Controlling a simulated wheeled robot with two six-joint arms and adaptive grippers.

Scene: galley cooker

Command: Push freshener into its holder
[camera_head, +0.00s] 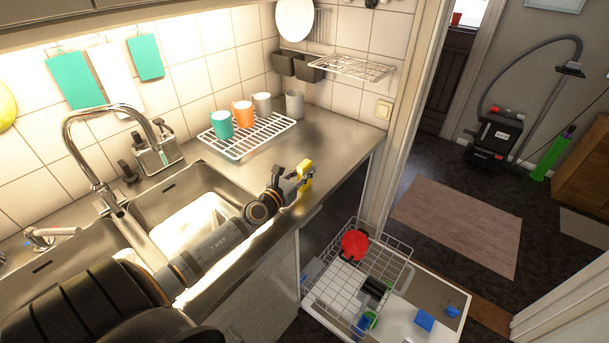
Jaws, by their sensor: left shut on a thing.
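My left gripper (292,182) reaches over the front edge of the steel counter, right of the sink. It is shut on a small yellow piece (305,171), which looks like the freshener. The fingers cover part of it. The piece is up in the air, apart from the open dishwasher rack (398,252) lower right. I cannot pick out the freshener's holder for certain. My right gripper is not in view.
The dishwasher door (400,330) is folded down, with blue pieces (424,320) on it. A red item (354,243) sits in the rack. Cups, including an orange one (242,114), stand on a white drying rack (283,125). The counter's right end (345,135) is clear.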

